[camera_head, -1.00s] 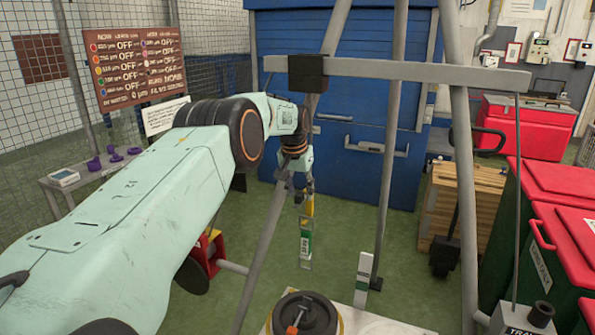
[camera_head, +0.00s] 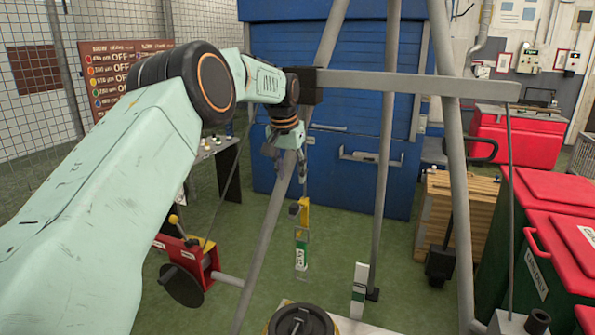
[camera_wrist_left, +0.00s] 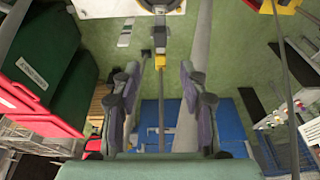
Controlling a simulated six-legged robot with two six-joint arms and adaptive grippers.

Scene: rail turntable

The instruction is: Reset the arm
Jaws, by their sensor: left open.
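My left arm comes in from the left in the head view, and its gripper (camera_head: 286,162) points down beside a slanted grey leg (camera_head: 265,245). In the left wrist view the two jaws (camera_wrist_left: 160,82) stand wide apart with nothing gripped between them. A thin rod with a yellow block and a green-and-white tag (camera_head: 301,250) hangs just below and beside the gripper in the head view. I cannot tell if it touches the gripper. My right gripper is in neither view.
A grey horizontal beam (camera_head: 420,84) on a frame of poles crosses close to my wrist. A black round weight (camera_head: 300,322) sits at the bottom. A red stand (camera_head: 190,256) is below my arm. Red-lidded bins (camera_head: 555,185) line the right. A blue shutter (camera_head: 345,110) stands behind.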

